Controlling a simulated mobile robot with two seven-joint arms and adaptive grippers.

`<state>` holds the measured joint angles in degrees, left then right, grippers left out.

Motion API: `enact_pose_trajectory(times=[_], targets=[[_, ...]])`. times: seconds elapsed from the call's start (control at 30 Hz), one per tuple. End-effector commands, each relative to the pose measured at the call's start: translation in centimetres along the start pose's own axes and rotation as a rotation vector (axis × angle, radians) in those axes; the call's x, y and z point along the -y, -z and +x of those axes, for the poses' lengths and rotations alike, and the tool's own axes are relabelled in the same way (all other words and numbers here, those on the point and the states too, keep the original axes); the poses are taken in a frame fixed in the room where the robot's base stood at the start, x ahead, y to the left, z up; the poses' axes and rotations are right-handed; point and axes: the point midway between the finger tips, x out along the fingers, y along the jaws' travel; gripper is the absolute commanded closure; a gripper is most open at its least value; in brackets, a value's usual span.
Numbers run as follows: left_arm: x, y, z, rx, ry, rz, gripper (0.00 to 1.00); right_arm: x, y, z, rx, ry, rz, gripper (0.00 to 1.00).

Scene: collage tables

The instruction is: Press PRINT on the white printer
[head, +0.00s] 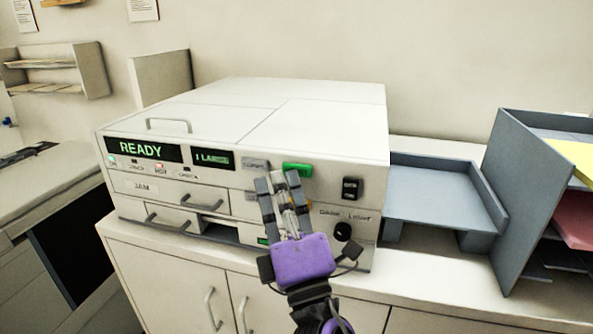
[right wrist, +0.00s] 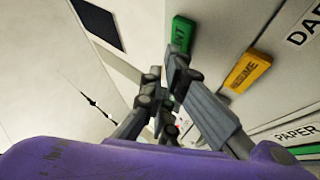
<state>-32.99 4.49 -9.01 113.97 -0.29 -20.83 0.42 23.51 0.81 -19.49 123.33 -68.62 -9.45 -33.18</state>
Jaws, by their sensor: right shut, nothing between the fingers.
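The white printer (head: 330,113) stands on a white cabinet, its left display reading READY. The green button (head: 298,169) is on the upper front panel; in the right wrist view the green button (right wrist: 182,33) shows lettering ending in "NT". My right gripper (head: 279,178) is shut and empty, in front of the panel just below and left of the green button. In the right wrist view, the gripper's fingertips (right wrist: 165,72) are near the green button; I cannot tell whether they touch it. A yellow RESUME button (right wrist: 246,71) sits beside it. My left gripper is not in view.
Right of the printer is a grey tray (head: 440,188), then a grey sorter (head: 525,165) with coloured paper. The panel has a black rocker switch (head: 350,188) and a round black knob (head: 342,231). A wall shelf (head: 92,68) hangs at left.

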Motion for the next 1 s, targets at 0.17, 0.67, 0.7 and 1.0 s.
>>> enact_pose_trajectory(times=[0.17,0.67,0.7,1.0], targets=[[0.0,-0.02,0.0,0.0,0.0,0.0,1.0,0.03,-0.02,0.01,0.0,0.0,0.0,1.0],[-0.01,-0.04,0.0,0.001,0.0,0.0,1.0,0.35,-0.31,0.4,0.0,0.001,0.0,1.0],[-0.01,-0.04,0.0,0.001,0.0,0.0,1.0,0.37,-0.34,0.43,0.0,0.001,0.0,1.0],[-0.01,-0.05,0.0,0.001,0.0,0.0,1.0,0.5,-0.5,0.63,0.0,0.0,0.0,1.0]])
